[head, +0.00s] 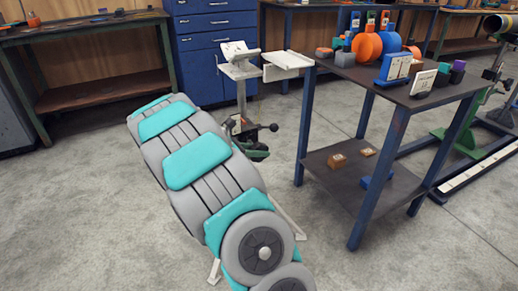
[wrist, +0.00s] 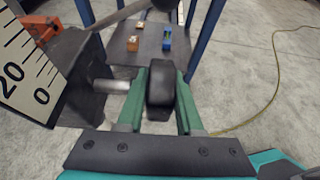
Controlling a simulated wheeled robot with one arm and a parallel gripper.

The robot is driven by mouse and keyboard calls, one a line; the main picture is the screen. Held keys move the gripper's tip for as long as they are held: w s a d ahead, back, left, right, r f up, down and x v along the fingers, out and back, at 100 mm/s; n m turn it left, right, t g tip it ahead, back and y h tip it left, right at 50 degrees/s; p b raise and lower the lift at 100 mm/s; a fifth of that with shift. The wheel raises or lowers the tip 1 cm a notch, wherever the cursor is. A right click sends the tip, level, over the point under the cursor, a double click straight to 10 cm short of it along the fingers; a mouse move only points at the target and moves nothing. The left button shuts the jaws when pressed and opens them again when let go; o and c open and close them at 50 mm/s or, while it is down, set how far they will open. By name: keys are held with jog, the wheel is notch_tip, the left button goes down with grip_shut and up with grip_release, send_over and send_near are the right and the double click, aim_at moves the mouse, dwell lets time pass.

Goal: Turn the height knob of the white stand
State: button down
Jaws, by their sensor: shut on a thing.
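The white stand (head: 239,70) stands upright left of the dark work table in the head view, with a pale cradle on top. Its lower part is partly hidden behind my arm. In the wrist view, the black knob (wrist: 161,92) sits on a short metal shaft (wrist: 111,86) coming from a dark block (wrist: 82,75) at left. A white scale plate (wrist: 30,62) marked 0 and 20 is beside the block. My gripper (wrist: 161,78) has green fingers on both sides of the knob and is shut on it. In the head view I cannot clearly make out the fingers.
The dark work table (head: 390,90) with blue legs stands close right of the stand, carrying orange, blue and grey items. Its lower shelf (head: 340,185) holds small blocks. Blue drawers (head: 215,50) stand behind. A yellow line (wrist: 275,80) lies on open floor at right.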

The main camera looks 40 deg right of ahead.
jog(key=c, duration=0.6)
grip_release()
jog(key=shift+o, duration=0.2)
jog(key=v, duration=0.8)
jog(key=shift+b, duration=0.3)
